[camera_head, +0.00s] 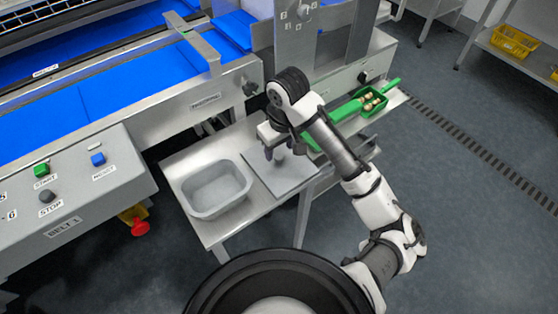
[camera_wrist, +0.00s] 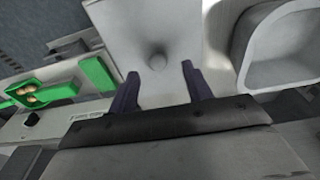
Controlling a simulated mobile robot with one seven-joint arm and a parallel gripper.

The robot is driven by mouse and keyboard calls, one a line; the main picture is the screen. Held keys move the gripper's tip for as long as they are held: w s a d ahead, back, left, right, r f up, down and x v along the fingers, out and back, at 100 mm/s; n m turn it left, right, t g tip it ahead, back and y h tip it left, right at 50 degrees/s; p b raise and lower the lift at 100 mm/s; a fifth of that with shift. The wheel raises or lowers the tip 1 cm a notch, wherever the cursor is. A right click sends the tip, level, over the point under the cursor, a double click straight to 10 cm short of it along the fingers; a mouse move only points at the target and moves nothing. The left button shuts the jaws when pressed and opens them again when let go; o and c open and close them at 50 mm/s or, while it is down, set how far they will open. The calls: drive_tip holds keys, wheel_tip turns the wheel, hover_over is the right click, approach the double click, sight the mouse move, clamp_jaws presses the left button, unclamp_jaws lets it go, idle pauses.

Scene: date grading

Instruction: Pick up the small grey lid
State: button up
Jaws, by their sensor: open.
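The small grey lid (camera_head: 281,180) lies flat on the metal side table, just right of the grey tub. My gripper (camera_head: 274,154) is over the lid, pointing down. I cannot tell how high the fingers are above the lid.
The open grey tub (camera_head: 214,189) stands beside the lid on the metal table (camera_head: 183,168). A green tray (camera_head: 374,104) holds several dates at the back right. The conveyor with blue belt (camera_head: 130,85) and the control panel (camera_head: 70,190) bound the left side.

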sight(279, 156)
drive_tip(key=shift+w+f, duration=0.25)
drive_tip(key=shift+f, duration=0.75)
drive_tip(key=shift+w+f, duration=0.2)
drive_tip(key=shift+f, duration=0.75)
drive_tip(key=shift+c, duration=0.2)
drive_tip(key=c, duration=1)
drive_tip(key=shift+c, duration=0.2)
drive_tip(key=shift+r, duration=0.15)
